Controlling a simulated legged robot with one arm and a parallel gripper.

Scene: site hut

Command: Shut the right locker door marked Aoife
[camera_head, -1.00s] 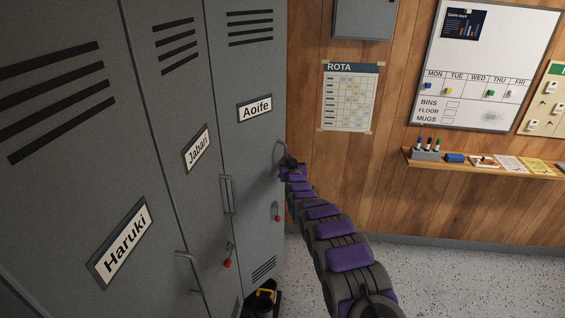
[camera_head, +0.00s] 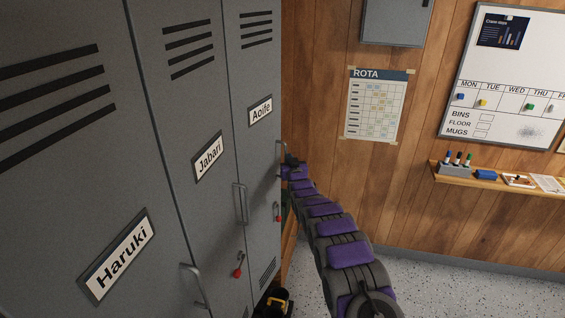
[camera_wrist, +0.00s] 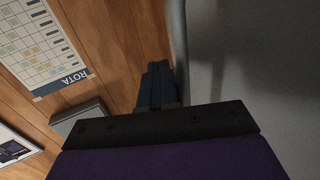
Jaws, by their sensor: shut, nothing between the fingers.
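The grey Aoife locker door (camera_head: 258,70) is the rightmost of the row in the head view, with its name label (camera_head: 260,110), slots at top and a red key tag (camera_head: 278,216) below. It now lies at nearly the same angle as the Jabari door (camera_head: 205,105); I cannot tell whether it is fully flush. Contact is unclear.
The Haruki locker door (camera_head: 75,150) is at left. A dark item with yellow (camera_head: 272,303) sits on the floor by the locker base. The wood wall carries a rota (camera_head: 375,105), whiteboard (camera_head: 510,80) and pen shelf (camera_head: 500,180). Speckled floor at right is clear.

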